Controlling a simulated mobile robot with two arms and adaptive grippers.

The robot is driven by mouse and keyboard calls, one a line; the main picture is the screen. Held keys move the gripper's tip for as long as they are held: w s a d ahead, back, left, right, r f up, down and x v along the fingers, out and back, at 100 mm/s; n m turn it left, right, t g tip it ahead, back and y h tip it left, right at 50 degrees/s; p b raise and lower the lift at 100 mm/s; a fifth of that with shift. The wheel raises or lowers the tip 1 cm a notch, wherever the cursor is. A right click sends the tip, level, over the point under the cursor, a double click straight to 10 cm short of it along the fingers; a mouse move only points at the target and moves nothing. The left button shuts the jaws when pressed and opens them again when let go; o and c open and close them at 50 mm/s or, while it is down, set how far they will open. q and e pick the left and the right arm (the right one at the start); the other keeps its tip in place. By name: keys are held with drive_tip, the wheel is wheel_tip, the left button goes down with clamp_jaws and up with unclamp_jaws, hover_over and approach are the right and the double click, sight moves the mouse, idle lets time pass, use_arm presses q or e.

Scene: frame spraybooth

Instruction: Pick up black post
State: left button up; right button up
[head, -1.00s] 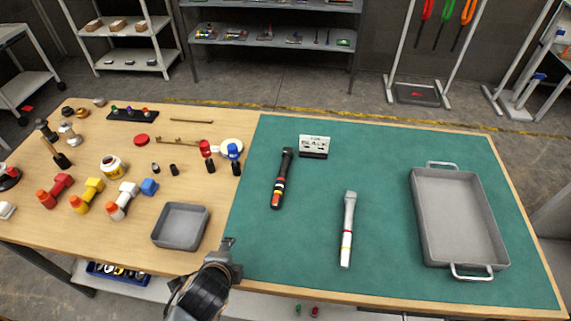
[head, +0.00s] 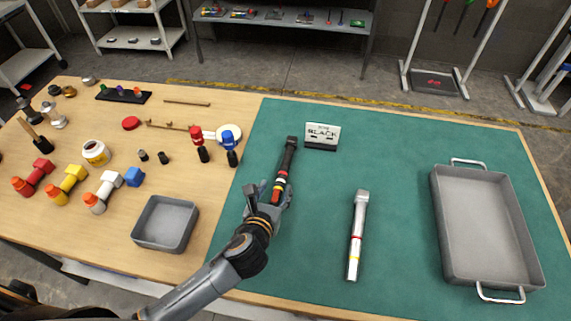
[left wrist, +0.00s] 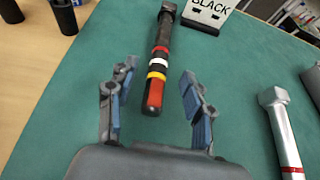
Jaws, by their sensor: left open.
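The black post (head: 288,160) lies on the green mat (head: 320,232), below the small white sign reading BLACK (head: 322,133). My left gripper (head: 268,192) is at the near, banded end of the post. In the left wrist view the gripper (left wrist: 152,90) is open, with the post's red end (left wrist: 153,96) between the fingertips in the picture and not gripped. Whether the fingers are level with the post or above it, I cannot tell. My right gripper is not in view.
A silver post (head: 357,235) lies to the right on the mat, and a grey tray with handles (head: 440,225) stands at the far right. A small grey bin (head: 165,224) and several coloured parts sit on the wooden table to the left. The mat between is clear.

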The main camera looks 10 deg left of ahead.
sight(280, 181)
use_arm(q)
drive_tip(key=shift+p+x, duration=0.3)
drive_tip(key=shift+x, duration=3.25)
drive_tip(key=shift+s+f, duration=0.15)
drive_tip(key=shift+f, duration=0.05)
clamp_jaws()
